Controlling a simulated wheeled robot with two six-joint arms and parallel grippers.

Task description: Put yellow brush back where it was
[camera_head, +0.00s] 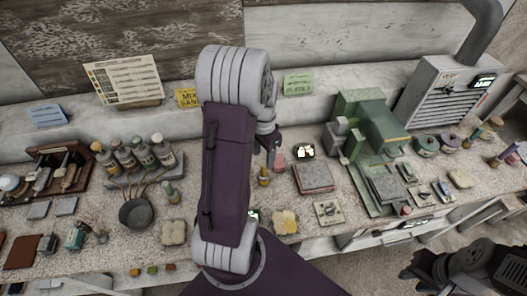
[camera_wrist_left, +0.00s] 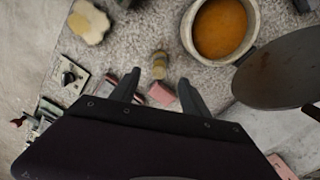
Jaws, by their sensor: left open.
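My left gripper (camera_head: 268,142) hangs over the middle of the bench, partly hidden by my purple arm. In the left wrist view its fingers (camera_wrist_left: 160,77) are apart with nothing held. A small upright yellow-tan piece (camera_wrist_left: 159,63) stands just beyond the fingertips; it looks like the small yellow item (camera_head: 264,177) in the head view. I cannot tell whether it is the yellow brush. A pink block (camera_wrist_left: 162,93) lies beside it, seen between the fingers. My right gripper (camera_head: 422,272) is at the lower right, off the bench; its jaw opening is unclear.
A pot with orange contents (camera_wrist_left: 222,28) and a dark round disc (camera_wrist_left: 282,75) are close by in the wrist view. A green machine (camera_head: 372,130) stands right of my left arm. The bench is crowded.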

